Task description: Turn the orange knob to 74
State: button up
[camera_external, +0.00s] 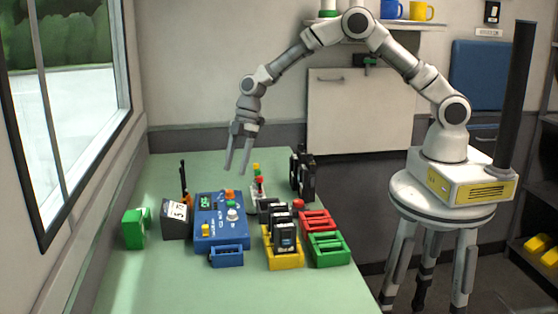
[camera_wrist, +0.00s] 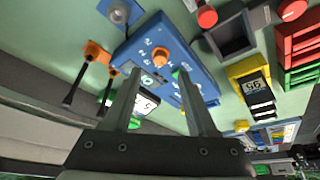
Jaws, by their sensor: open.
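The blue control box (camera_external: 222,236) lies on the green table. The orange knob (camera_external: 229,194) is near its far edge, and a white knob (camera_external: 232,214) is nearer. The orange knob also shows in the wrist view (camera_wrist: 160,57), with small markings around it. A small green display (camera_external: 205,202) is on the box's left part; its reading is too small to tell. My gripper (camera_external: 237,170) points down above the far side of the box, open and empty, apart from the knob. In the wrist view its fingertips (camera_wrist: 158,72) are either side of the knob's line of sight.
A window is at the left.

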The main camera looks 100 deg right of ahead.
aim_at(230, 194)
jog(key=x, duration=0.6)
jog(key=shift+f, duration=0.1)
grip_shut()
